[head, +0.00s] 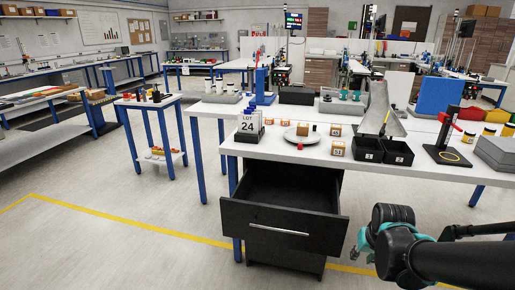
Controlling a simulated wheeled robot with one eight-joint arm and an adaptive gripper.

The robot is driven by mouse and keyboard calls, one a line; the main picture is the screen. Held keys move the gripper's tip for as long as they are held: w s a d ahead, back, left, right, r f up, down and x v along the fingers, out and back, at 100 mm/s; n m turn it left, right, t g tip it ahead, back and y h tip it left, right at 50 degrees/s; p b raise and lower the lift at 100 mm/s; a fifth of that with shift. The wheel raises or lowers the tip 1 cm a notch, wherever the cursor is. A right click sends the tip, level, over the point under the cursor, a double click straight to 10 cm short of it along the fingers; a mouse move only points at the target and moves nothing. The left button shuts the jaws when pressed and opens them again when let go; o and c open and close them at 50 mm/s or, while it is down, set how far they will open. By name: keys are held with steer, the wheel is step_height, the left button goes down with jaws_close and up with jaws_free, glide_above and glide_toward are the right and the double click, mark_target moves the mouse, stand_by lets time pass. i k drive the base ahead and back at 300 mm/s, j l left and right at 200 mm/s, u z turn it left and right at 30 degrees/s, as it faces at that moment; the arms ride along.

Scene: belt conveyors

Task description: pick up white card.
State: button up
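A white card (249,123) printed "LOT 24" stands upright near the left front corner of the white-topped table (285,151). It rests in or on a small dark holder at table level, above the open drawer. Black and teal links of my arm show at the lower right, in front of the table and well apart from the card. The end of my arm with its gripper cannot be made out.
An open black drawer (284,226) juts out below the card. Floor left of the drawer is clear.

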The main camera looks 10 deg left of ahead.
mark_target(247, 122)
steer(key=j+z, duration=0.1)
steer(key=j, duration=0.5)
steer(key=j+z, duration=0.15)
steer(key=j, duration=0.4)
steer(key=j+z, duration=0.1)
steer(key=j, duration=0.5)
steer(key=j+z, duration=0.15)
steer(key=j, duration=0.4)
steer(key=k+j+z, duration=0.1)
steer(key=j, duration=0.45)
steer(key=k+j+z, duration=0.15)
steer(key=j, duration=0.4)
